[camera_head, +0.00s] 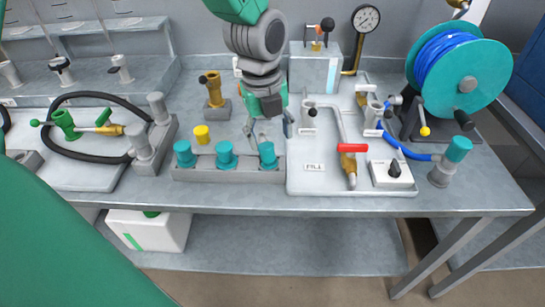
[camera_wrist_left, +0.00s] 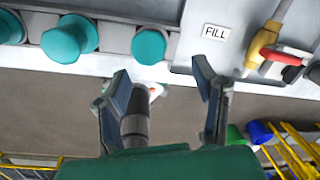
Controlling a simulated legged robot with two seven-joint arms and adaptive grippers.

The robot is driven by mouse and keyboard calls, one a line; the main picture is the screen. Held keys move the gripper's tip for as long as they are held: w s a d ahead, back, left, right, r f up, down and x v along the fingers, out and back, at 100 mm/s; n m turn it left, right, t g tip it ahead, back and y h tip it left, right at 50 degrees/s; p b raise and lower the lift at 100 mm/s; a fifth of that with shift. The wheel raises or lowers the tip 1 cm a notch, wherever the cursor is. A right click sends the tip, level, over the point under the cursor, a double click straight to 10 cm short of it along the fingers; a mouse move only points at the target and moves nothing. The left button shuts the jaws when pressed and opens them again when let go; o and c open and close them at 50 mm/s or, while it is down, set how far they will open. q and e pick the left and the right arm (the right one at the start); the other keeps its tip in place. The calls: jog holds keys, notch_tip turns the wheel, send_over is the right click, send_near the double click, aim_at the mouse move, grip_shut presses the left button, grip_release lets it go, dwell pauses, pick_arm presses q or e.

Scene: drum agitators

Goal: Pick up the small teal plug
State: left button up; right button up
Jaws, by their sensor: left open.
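Three small teal plugs stand in a row on a grey block (camera_head: 230,175): a left one (camera_head: 184,155), a middle one (camera_head: 226,155) and a right one (camera_head: 267,156). The frames do not show which one is meant. My left gripper (camera_head: 268,130) points down, open, just behind and above the right plug in the head view. In the left wrist view the open fingers (camera_wrist_left: 163,90) are empty of any plug; the right plug (camera_wrist_left: 149,46) shows beyond the left fingertip, and the middle plug (camera_wrist_left: 64,42) is farther left. My right gripper is not in view.
A white panel with a FILL label (camera_head: 313,167) and a red-handled valve (camera_head: 352,148) lies right of the block. A yellow cap (camera_head: 202,134) stands behind it. A larger teal-capped fitting (camera_head: 457,151) and hose reel (camera_head: 476,75) are at right. A black hose (camera_head: 90,158) lies left.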

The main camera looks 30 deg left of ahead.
aim_at(266, 146)
pick_arm(q)
jog(key=shift+w+a+f, duration=0.1)
jog(key=shift+a+f, duration=0.15)
jog(key=shift+f, duration=0.35)
jog(key=shift+a+f, duration=0.2)
jog(key=shift+a, duration=0.05)
notch_tip(266, 146, down, 4)
jog(key=shift+a+f+b, duration=0.1)
jog(key=shift+f+b, duration=0.1)
jog(key=shift+b, duration=0.1)
jog(key=shift+w+d+f, duration=0.15)
jog(key=shift+d+f, duration=0.15)
jog(key=shift+r, duration=0.1)
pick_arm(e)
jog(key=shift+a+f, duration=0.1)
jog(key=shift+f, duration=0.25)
pick_arm(q)
jog(key=shift+a, duration=0.25)
grip_shut()
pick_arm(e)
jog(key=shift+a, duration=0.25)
